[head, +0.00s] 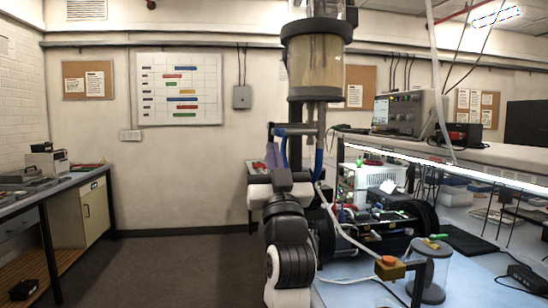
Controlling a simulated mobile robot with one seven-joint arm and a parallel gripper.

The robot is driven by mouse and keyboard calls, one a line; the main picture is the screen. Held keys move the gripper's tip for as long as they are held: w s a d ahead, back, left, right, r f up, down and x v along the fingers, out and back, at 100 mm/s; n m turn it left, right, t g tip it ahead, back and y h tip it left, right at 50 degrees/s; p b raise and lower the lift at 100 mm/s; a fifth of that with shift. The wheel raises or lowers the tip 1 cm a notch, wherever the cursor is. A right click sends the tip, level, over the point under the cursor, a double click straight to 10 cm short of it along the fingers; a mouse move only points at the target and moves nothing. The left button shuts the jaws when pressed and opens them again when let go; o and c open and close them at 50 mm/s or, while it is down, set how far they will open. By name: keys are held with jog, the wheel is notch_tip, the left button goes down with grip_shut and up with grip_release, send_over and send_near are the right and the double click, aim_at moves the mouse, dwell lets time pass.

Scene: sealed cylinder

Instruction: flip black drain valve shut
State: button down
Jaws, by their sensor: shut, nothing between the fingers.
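A clear cylinder (429,277) with a grey lid stands upright on the pale blue bench mat at the lower right. Small green and yellow fittings (431,243) sit on its lid. Left of it is a brass-coloured block (389,268) with an orange knob, joined to a pale hose. I cannot make out a black drain valve; it is hidden or too small to tell. My black and white arm rises from the bottom centre, left of the cylinder and apart from it. I cannot make out my gripper's fingers.
A black box (527,278) with a cable lies right of the cylinder. Dark equipment with hoses (375,233) and a white crate (374,184) crowd the bench behind. A lit shelf edge (450,164) runs above. The floor at left is clear up to a side bench (88,180).

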jog(key=shift+w+a+f+b, duration=0.1)
jog(key=shift+w+f+b, duration=0.1)
jog(key=shift+w, duration=0.2)
jog(key=shift+w+a+f+b, duration=0.1)
jog(key=shift+w+b, duration=0.05)
jog(key=shift+w, duration=0.45)
jog(key=shift+f, duration=0.1)
